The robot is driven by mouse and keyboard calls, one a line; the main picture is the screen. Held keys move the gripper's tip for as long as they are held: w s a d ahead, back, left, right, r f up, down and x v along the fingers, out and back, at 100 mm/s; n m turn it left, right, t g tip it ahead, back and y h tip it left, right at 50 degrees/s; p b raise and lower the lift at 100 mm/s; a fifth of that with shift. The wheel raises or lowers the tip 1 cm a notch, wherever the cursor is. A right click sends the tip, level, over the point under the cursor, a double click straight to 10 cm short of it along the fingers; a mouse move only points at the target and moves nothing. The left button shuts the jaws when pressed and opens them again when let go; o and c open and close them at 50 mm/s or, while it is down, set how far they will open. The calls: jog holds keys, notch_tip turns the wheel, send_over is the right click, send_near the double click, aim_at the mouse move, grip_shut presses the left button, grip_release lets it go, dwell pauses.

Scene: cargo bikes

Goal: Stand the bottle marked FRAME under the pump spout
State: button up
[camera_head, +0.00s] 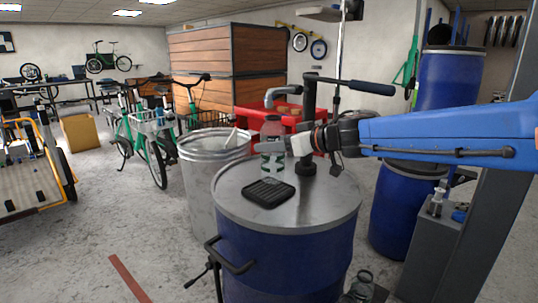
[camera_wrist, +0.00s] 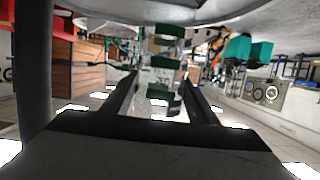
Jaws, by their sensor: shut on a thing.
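My gripper (camera_head: 298,145) is shut on a clear bottle (camera_head: 271,164) with dark green bands, held upright over the drum top. The bottle's base is at the back edge of the black drip mat (camera_head: 268,193); I cannot tell whether it touches. In the wrist view the bottle (camera_wrist: 162,75) is between the two fingers (camera_wrist: 162,100). Its label is too small to read. The hand pump (camera_head: 309,125) stands on the drum lid, and its grey spout (camera_head: 279,93) bends down just above the bottle's top.
The blue drum (camera_head: 285,250) with a metal lid carries the pump and mat. An open metal bin (camera_head: 200,185) stands close at its left. A red bench (camera_head: 255,115) is behind. More blue drums (camera_head: 400,210) and a grey box (camera_head: 435,240) stand at right.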

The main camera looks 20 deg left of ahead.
aim_at(269, 154)
jog(key=shift+w+a+f, duration=0.1)
jog(key=shift+a+f, duration=0.15)
jog(key=shift+f, duration=0.3)
jog(key=shift+w+a+f, duration=0.1)
jog(key=shift+a+f, duration=0.2)
jog(key=shift+f, duration=0.3)
jog(key=shift+w+a+f, duration=0.1)
jog(key=shift+a+f, duration=0.15)
jog(key=shift+f, duration=0.3)
jog(key=shift+f, duration=0.15)
jog(key=o, duration=1)
jog(key=shift+o, duration=0.2)
jog(key=shift+s+d+r, duration=0.1)
jog(key=shift+d+r, duration=0.2)
jog(key=shift+d, duration=0.05)
jog(key=v, duration=1.1)
